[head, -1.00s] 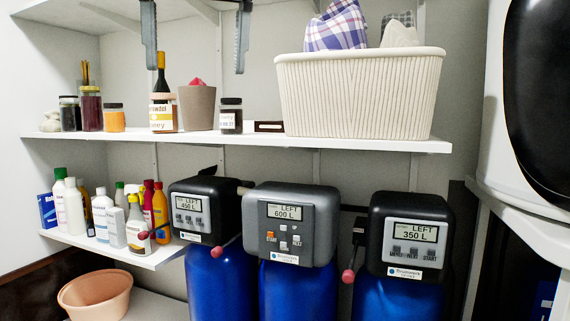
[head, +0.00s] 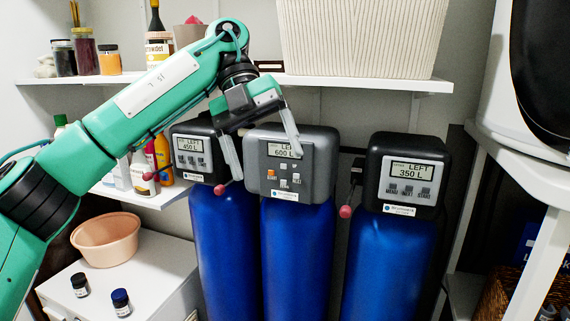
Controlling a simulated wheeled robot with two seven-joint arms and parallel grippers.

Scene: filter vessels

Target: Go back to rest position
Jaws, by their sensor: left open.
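My left gripper (head: 262,160) is at the end of my green arm, which comes in from the left. Its two grey fingers are spread apart and point down, with nothing between them. In the picture it overlaps the gap between the left filter vessel (head: 222,245), whose display reads 450 L, and the middle filter vessel (head: 296,250), whose display reads 600 L. One finger covers part of the middle display. I cannot tell whether it touches. The right filter vessel (head: 390,265), reading 350 L, stands clear of the gripper. My right gripper is not in view.
A shelf (head: 375,82) with jars and a white basket (head: 362,38) runs behind and above. Bottles stand on a lower shelf behind my arm. A pink bowl (head: 106,240) and two small dark-capped jars (head: 80,285) sit on a white cabinet at lower left. A white appliance (head: 500,85) is at right.

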